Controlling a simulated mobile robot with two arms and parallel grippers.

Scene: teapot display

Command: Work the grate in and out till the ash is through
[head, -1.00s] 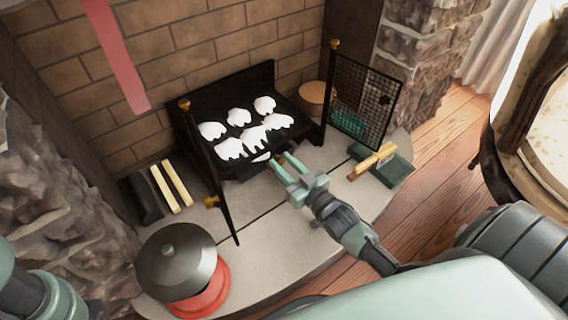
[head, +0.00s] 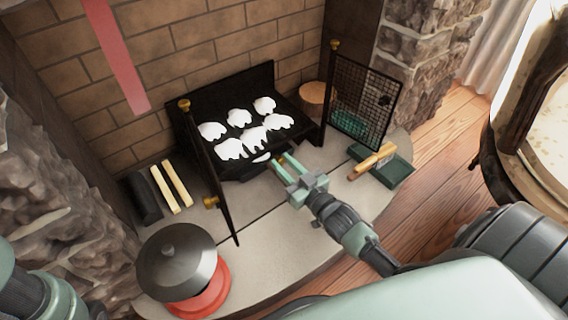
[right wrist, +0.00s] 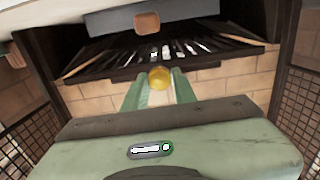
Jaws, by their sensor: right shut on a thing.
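The black grate (head: 190,128) stands in the brick fireplace, with several white ash lumps (head: 254,137) on top. A small white patch (head: 262,157) shows low at its front. In the right wrist view the dark bars of the grate (right wrist: 105,62) show from low in front, with pale bits between them. My right gripper (head: 279,162) reaches to the front of the grate. It is shut on a round brass knob (right wrist: 159,78), which sits between its green fingers. How the knob joins the grate is hidden. My left arm shows at the lower left; its gripper is out of view.
Hinged mesh screens (head: 365,102) stand open at both sides. A green dustpan (head: 397,170) with a wooden-handled brush (head: 372,162) lies right of my right arm. A dark-lidded red pot (head: 205,300) and pale sticks (head: 178,182) are at left.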

